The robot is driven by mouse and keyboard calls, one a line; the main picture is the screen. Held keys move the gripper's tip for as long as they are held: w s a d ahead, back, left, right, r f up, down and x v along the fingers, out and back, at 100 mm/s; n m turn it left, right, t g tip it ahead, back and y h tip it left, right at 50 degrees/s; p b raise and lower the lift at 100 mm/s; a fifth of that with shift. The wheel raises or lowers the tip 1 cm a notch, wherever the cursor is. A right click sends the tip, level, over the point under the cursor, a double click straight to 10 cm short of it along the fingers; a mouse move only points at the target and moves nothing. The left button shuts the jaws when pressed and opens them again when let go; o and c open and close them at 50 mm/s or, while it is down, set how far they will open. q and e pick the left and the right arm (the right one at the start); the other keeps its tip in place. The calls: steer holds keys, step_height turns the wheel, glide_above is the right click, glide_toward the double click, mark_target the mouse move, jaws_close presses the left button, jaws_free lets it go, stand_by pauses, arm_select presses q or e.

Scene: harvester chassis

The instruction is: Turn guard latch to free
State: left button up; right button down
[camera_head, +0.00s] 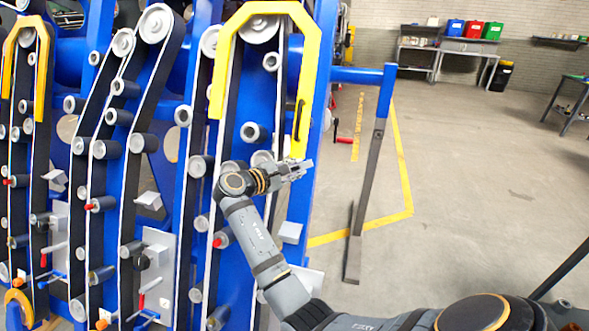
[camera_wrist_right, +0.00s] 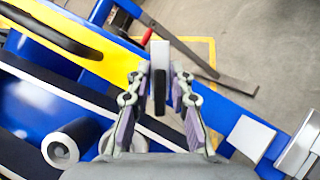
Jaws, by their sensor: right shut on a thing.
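The yellow guard (camera_head: 311,70) arches over the belt at the right end of the blue chassis. My right gripper (camera_head: 300,168) is at the lower end of the guard's right leg. In the right wrist view its two fingers (camera_wrist_right: 158,105) are on either side of a small upright grey and black piece, which looks like the guard latch (camera_wrist_right: 160,62). The gripper is shut on it. The yellow guard (camera_wrist_right: 75,40) with its black handle (camera_wrist_right: 45,30) lies up and left of the latch there. In the head view the gripper mostly hides the latch. My left gripper is not in view.
The blue chassis (camera_head: 313,125) carries belts and rollers close to my right arm. A blue and grey post (camera_head: 370,170) stands to the right, with a red-handled lever (camera_head: 344,140) nearby. The floor (camera_head: 480,180) beyond is open. A workbench with coloured bins (camera_head: 473,30) is far back.

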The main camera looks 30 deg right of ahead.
steer(key=m+g+y, duration=0.1)
steer(key=m, duration=0.1)
steer(key=m+g+y+p, duration=0.1)
steer(key=m, duration=0.2)
steer(key=shift+s+f, duration=0.1)
steer(key=shift+f, duration=0.1)
steer(key=shift+m, duration=0.4)
steer(key=c, duration=1.4)
jaws_free()
steer(key=shift+a, duration=0.2)
steer(key=v, duration=0.7)
steer(key=shift+r, duration=0.2)
